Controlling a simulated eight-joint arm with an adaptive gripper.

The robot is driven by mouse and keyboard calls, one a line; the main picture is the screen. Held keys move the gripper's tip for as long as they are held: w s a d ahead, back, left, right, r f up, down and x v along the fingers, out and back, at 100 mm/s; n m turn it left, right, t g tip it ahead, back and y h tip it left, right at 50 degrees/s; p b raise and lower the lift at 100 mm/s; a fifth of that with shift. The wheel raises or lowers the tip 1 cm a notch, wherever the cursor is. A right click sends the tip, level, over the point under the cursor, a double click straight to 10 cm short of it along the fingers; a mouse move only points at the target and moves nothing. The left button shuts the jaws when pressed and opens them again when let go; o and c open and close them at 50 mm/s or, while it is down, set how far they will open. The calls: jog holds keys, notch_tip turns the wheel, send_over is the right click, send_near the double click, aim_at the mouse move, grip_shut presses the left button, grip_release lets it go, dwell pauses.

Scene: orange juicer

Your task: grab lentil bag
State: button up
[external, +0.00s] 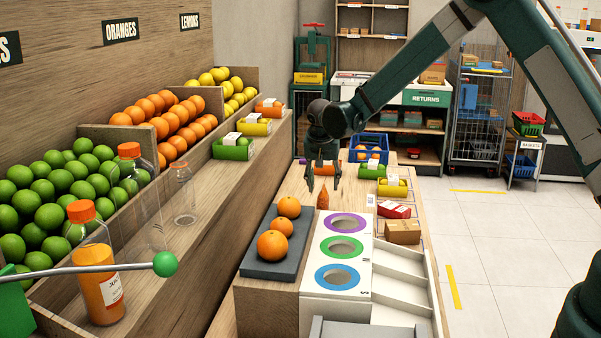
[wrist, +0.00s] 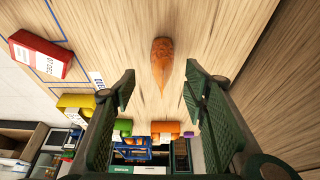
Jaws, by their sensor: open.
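A small orange, tapered item (external: 323,196) stands on the wooden counter and looks like the lentil bag, though no label shows. In the wrist view the orange item (wrist: 162,60) appears centred between the fingertips and a little beyond them. My gripper (external: 323,184) points down above it, with one finger to each side. In the wrist view my gripper (wrist: 160,86) is open, and nothing is between its pads. I see no contact with the item.
A red packet (external: 394,210) and a brown box (external: 402,232) lie to the right. A white panel with coloured rings (external: 307,272) and a dark tray with oranges (external: 256,262) are nearer the camera. A blue crate (external: 382,142) stands behind. Bare wood surrounds the item.

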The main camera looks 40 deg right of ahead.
aim_at(322, 190)
jog(key=shift+w+f, duration=0.25)
jog(key=shift+f, duration=0.4)
jog(key=shift+x, duration=1.3)
jog(key=shift+p+x, duration=0.35)
jog(key=shift+x, duration=2.25)
jog(key=shift+c, duration=0.3)
jog(key=c, duration=0.9)
